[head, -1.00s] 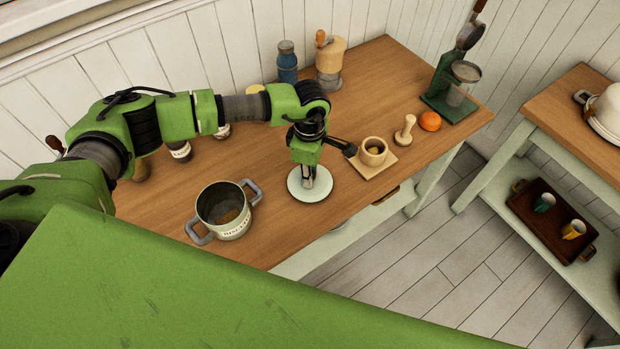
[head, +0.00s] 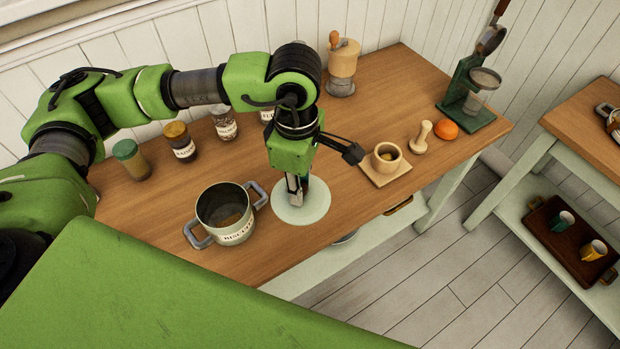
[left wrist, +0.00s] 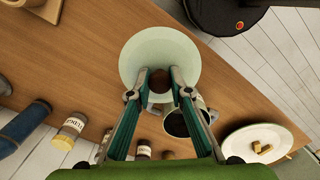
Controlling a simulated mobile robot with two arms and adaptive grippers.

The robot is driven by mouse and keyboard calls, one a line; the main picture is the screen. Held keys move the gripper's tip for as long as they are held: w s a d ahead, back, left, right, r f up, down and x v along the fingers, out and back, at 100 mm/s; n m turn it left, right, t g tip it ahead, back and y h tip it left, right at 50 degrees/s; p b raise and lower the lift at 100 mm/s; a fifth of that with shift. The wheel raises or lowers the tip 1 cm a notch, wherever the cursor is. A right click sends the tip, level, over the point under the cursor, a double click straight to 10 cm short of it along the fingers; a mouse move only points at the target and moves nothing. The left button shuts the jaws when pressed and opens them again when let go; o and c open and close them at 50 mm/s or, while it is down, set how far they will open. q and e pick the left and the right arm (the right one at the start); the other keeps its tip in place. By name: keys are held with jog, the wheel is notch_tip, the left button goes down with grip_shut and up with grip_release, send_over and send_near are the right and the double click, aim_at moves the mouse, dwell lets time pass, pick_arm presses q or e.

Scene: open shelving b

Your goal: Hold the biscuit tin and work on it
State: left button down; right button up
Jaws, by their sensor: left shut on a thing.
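The biscuit tin (head: 232,238) stands upright on the wooden counter in the head view, open at the top, with two grey handles and a label. Its inside looks brown. My left gripper (head: 295,190) points down to its right, shut on the dark brown knob (left wrist: 159,81) of a pale round lid (head: 312,212). The lid (left wrist: 158,50) also fills the upper middle of the left wrist view, with the tin (left wrist: 190,123) partly hidden behind a finger. The lid is apart from the tin's opening; its height above the counter is hard to judge. My right gripper is out of view.
Several spice jars (head: 180,142) line the back left. A wooden mortar (head: 387,158) on a board, a pestle (head: 422,136) and an orange (head: 446,130) stand to the right. A white plate with small pieces (left wrist: 262,133) shows in the left wrist view.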

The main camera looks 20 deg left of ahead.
aim_at(293, 208)
pick_arm(q)
jog(key=shift+s+r+b, duration=0.15)
jog(key=shift+s+r, duration=0.25)
jog(key=shift+s, duration=0.45)
jog(key=shift+s+r+b, duration=0.15)
jog(key=shift+s+r, duration=0.2)
jog(key=shift+s, duration=0.45)
jog(key=shift+a, duration=0.1)
